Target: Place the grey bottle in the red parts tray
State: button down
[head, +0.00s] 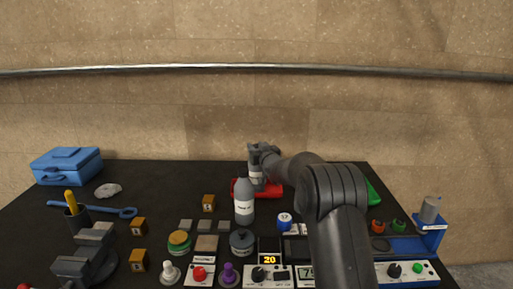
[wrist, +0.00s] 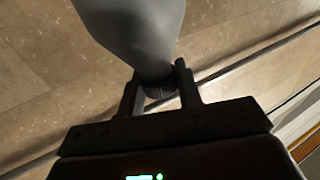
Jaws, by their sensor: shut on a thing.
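My gripper (head: 260,153) is shut on a grey bottle (head: 256,174) with a pale label, near the back of the table. In the wrist view, the fingers (wrist: 158,75) close around the narrow neck of this bottle (wrist: 138,28). The red parts tray (head: 274,189) lies at or below the held bottle; its middle is partly hidden. I cannot tell whether the bottle's base touches the tray.
My arm covers the right middle of the table. A green tray (head: 373,193) lies behind it at right. A blue toolbox (head: 67,166), blue wrench (head: 95,208), vise (head: 88,256) and small orange boxes (head: 208,203) are at left. Jars, buttons and panels line the front.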

jog(key=c, duration=1)
grip_release()
jog(key=shift+c, duration=0.2)
jog(key=shift+r, duration=0.15)
jog(key=s+d+r+m+g+h, duration=0.15)
jog(key=s+d, duration=0.35)
jog(key=s, duration=0.6)
jog(key=s+d+r+m+g+h, duration=0.1)
jog(key=s+d+r+h, duration=0.3)
jog(key=s, duration=0.6)
jog(key=s+d+r+m+g+h, duration=0.15)
jog(key=s+d, duration=0.35)
jog(key=s, duration=0.6)
jog(key=s+d+f+g, duration=0.1)
jog(key=s+f+g, duration=0.2)
jog(key=s, duration=1.2)
jog(key=s+d+f+g, duration=0.1)
jog(key=s+f+g, duration=0.2)
jog(key=s, duration=1.2)
jog(key=shift+d+g, duration=0.25)
jog(key=shift+g, duration=0.25)
